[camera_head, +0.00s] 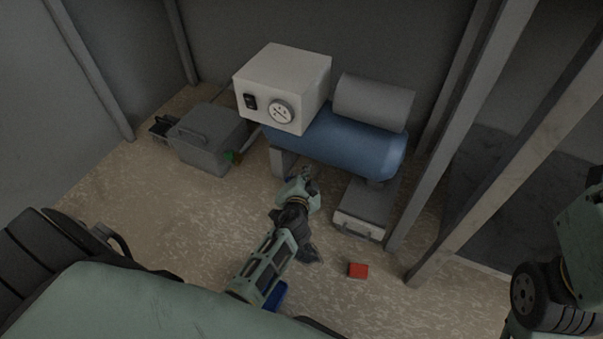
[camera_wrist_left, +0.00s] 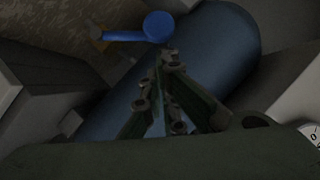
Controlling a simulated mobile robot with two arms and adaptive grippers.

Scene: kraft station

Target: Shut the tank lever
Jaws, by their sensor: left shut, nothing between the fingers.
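The blue tank (camera_head: 345,148) lies on its side on the floor by the back wall and fills the middle of the left wrist view (camera_wrist_left: 215,45). A blue lever (camera_wrist_left: 125,36) with a round end (camera_wrist_left: 158,26) shows in the left wrist view, beside the tank, with an orange-brown fitting (camera_wrist_left: 100,38) at its left end. I cannot make the lever out in the head view. My left gripper (camera_head: 307,176) is in front of the tank's lower left side. Its fingertips (camera_wrist_left: 168,58) are together and empty, just short of the lever's round end. My right gripper is out of view.
A white box (camera_head: 285,85) with a black switch and a gauge (camera_head: 281,111) stands above the tank's left end. A grey toolbox (camera_head: 209,137) stands left, and a red block (camera_head: 358,270) lies on the floor. Posts rise at right.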

